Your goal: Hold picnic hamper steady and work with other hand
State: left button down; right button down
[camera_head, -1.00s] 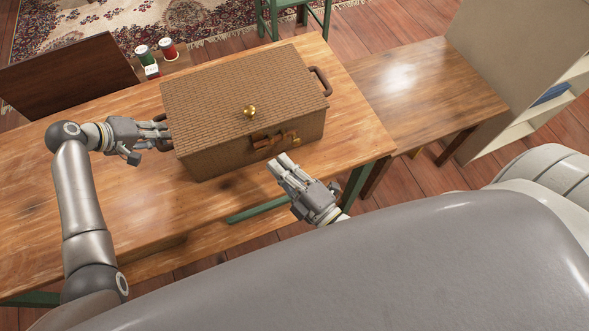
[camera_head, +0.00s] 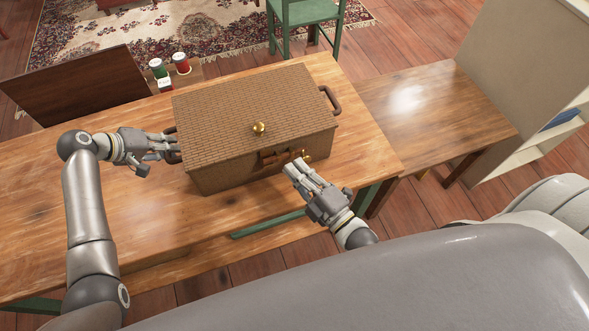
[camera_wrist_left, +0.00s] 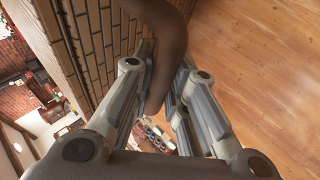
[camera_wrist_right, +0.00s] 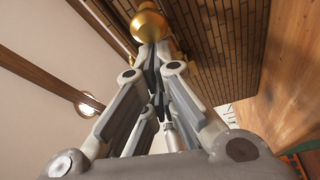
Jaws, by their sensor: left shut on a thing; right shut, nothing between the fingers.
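The brown wicker picnic hamper (camera_head: 255,125) stands on the wooden table with its lid down. My left gripper (camera_head: 172,147) is shut on the hamper's left handle; the left wrist view shows the dark curved handle (camera_wrist_left: 166,45) between the fingers. My right gripper (camera_head: 293,168) is shut and empty, with its fingertips close to the front latch. In the right wrist view a gold knob (camera_wrist_right: 150,24) shows just beyond the fingertips; contact is unclear.
The table (camera_head: 130,225) is bare in front of and left of the hamper. A lower table (camera_head: 430,110) and a shelf unit (camera_head: 530,60) are at the right.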

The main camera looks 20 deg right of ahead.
pick_arm(q)
jog(key=shift+r, duration=0.1)
pick_arm(e)
jog(key=d, duration=0.4)
jog(key=shift+d, duration=0.15)
pick_arm(q)
jog(key=shift+w, duration=0.1)
pick_arm(e)
send_near(309, 160)
jog(key=a, duration=0.1)
jog(key=s+a, duration=0.1)
jog(key=s+a+r, duration=0.1)
jog(key=shift+a+r, duration=0.1)
jog(key=shift+a, duration=0.2)
pick_arm(q)
jog(key=c, duration=1.3)
grip_release()
jog(key=shift+c, duration=0.2)
